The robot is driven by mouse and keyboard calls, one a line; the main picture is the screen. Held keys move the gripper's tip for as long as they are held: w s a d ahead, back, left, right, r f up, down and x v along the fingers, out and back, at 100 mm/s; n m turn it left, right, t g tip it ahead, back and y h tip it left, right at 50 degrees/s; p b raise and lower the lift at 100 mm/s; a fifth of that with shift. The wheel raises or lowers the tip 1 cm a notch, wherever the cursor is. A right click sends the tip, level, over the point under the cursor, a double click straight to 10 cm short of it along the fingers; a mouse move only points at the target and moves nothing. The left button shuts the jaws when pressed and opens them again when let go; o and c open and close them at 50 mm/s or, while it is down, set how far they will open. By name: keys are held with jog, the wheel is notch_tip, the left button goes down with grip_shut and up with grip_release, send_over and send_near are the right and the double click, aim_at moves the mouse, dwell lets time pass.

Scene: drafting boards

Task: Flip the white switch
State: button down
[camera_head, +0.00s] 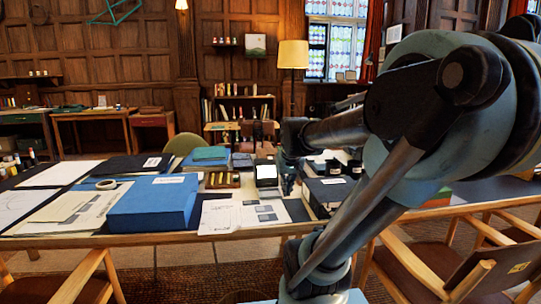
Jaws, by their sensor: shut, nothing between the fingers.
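My gripper (289,187) points down over the far part of the table, right of the middle of the view. It is small and dark here, and its fingers look shut with nothing in them. Just to its left is a small dark box with a white top face (266,171). It may bear the white switch, but it is too small to tell. I cannot tell whether the gripper touches this box. My arm hides part of the table to the right.
The wooden table (150,240) holds a large blue box (153,204), papers (240,216), a brown rack (222,180), blue folders (206,155) and a black box (328,194) near the gripper. Wooden chairs (430,268) stand at the near side.

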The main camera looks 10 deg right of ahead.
jog(key=w+r+t, duration=0.1)
jog(key=w+r, duration=0.3)
jog(key=w, duration=0.6)
jog(key=w+r+t, duration=0.1)
jog(key=w+r, duration=0.3)
jog(key=w, duration=0.6)
jog(key=w+r+t, duration=0.2)
jog(key=w+r, duration=0.3)
jog(key=w, duration=0.6)
send_over(271, 159)
notch_tip(271, 159, down, 7)
jog(key=shift+r, duration=0.15)
notch_tip(271, 159, down, 3)
jog(key=shift+w, duration=0.1)
jog(key=shift+f, duration=0.65)
